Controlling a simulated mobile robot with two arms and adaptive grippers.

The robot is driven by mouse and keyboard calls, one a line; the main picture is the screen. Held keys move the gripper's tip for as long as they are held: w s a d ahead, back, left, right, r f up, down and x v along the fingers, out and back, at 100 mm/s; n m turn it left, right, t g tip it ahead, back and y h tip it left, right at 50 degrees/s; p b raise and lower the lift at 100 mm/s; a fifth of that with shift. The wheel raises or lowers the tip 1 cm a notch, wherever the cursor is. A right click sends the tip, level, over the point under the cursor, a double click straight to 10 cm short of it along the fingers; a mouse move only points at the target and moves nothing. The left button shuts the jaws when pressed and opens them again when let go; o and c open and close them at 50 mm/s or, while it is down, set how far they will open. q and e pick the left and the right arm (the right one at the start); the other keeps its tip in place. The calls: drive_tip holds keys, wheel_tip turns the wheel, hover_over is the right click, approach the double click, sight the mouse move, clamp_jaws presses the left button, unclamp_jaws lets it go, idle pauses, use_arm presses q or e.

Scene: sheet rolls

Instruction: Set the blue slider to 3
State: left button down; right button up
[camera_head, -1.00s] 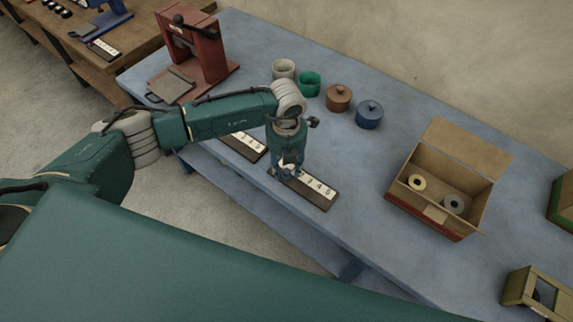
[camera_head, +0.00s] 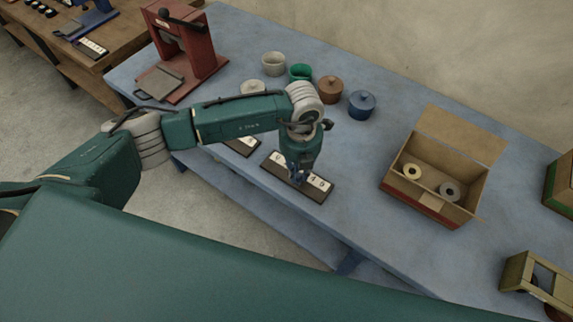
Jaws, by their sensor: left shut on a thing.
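A dark slider strip with white number tiles (camera_head: 318,184) lies near the front edge of the blue table. Tiles that look like 4 and 5 show on its right part, and pale tiles show on its left part. My left gripper (camera_head: 297,181) points down onto the middle of this strip and is shut on the slider's knob. The knob is mostly hidden by the fingers; only a small bluish patch shows there. The tile beside the fingers is covered, so the exact setting cannot be read. My right gripper is not in view.
A second number strip (camera_head: 243,145) lies to the left, partly behind my arm. A red press (camera_head: 196,50) stands at back left. Several pots, including a blue one (camera_head: 361,104), stand behind. An open cardboard box (camera_head: 420,203) with rolls sits right.

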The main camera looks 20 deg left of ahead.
sight(298, 175)
use_arm(q)
drive_tip(key=c, duration=1.6)
unclamp_jaws()
wheel_tip(298, 175, up, 12)
drive_tip(key=shift+r, duration=0.1)
